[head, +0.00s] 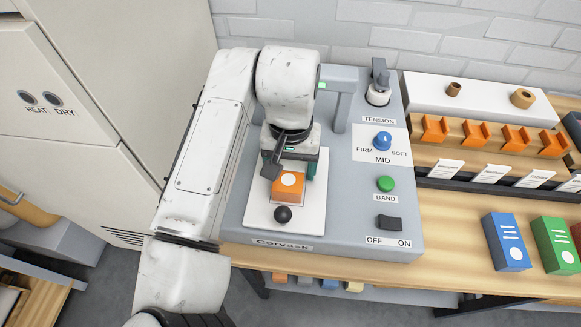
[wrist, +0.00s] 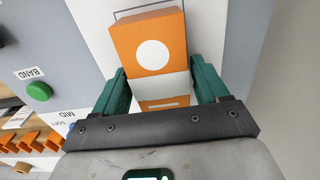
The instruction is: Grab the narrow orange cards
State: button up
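The narrow orange cards (head: 288,187) form a small orange block with a white dot on top, on the pale plate of the grey machine. In the wrist view the orange block (wrist: 151,38) also shows a white band across its near face. My gripper (head: 297,165) is low over the block's rear part in the head view. In the wrist view its two green fingers (wrist: 158,72) stand at either side of the block, very near its sides. I cannot tell whether they touch it. Part of the far finger is hidden in the head view.
The grey machine (head: 350,230) carries a green BAND button (head: 386,184), a blue knob (head: 382,140) and a black switch (head: 390,223). A dark ball knob (head: 283,214) is just before the orange cards. Blue (head: 506,242) and green (head: 557,243) boxes stand on the bench at right.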

jog(key=c, duration=1)
jog(key=shift+r, duration=0.1)
